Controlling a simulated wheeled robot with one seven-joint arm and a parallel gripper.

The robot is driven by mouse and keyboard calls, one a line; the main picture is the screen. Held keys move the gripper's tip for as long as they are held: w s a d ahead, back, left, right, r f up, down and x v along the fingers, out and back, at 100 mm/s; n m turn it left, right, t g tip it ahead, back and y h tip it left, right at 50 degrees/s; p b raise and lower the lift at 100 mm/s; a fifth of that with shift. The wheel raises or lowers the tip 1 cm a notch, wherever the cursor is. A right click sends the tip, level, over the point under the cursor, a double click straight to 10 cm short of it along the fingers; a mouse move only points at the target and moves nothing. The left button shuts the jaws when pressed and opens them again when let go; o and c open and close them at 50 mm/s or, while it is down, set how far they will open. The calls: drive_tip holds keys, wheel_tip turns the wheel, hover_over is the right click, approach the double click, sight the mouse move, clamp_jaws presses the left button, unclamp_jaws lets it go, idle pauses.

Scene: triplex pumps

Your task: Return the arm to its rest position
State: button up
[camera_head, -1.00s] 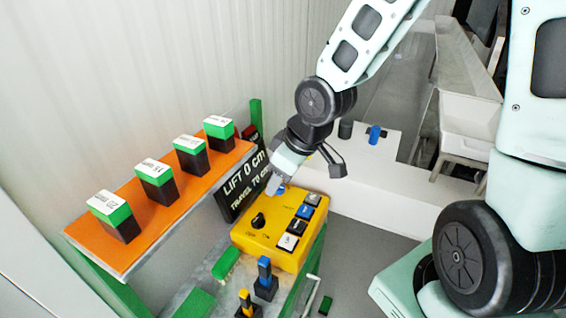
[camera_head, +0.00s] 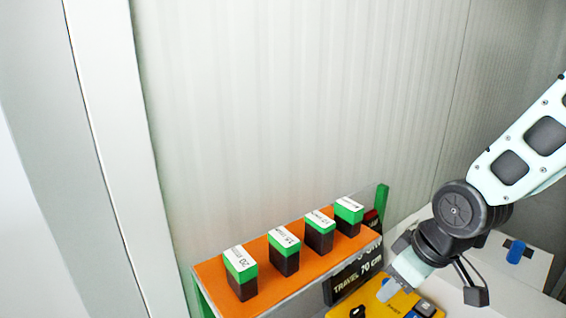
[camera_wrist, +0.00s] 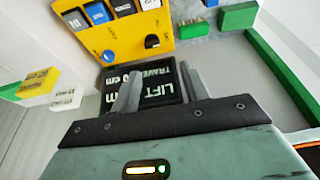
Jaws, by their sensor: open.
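My arm reaches in from the right in the head view. My gripper (camera_head: 388,291) points down and left over the yellow control box (camera_head: 372,304), next to the black sign (camera_head: 352,281) with white lettering. In the wrist view my gripper (camera_wrist: 160,82) shows two grey fingers standing apart with nothing between them. The black sign (camera_wrist: 158,78) lies beyond the fingers. The yellow box (camera_wrist: 125,38) with its row of buttons, a blue knob and a black knob is at the top. I cannot tell whether the fingers touch anything.
An orange shelf (camera_head: 211,273) carries several dark blocks with green and white tops, left of my gripper. A ribbed pale wall (camera_head: 290,110) stands behind it. A blue cylinder (camera_head: 516,252) stands on a white surface at right. Green pieces (camera_wrist: 237,17) show in the wrist view.

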drive_tip(key=s+a+g+b, duration=0.1)
drive_tip(key=s+a, duration=0.3)
drive_tip(key=s, duration=0.4)
drive_tip(key=s+a+n+g+h+b, duration=0.1)
drive_tip(key=s+a+b, duration=0.3)
drive_tip(key=s, duration=0.4)
drive_tip(key=shift+a+f+g+h, duration=0.25)
drive_tip(key=shift+f+g+h, duration=0.1)
drive_tip(key=shift+g, duration=0.25)
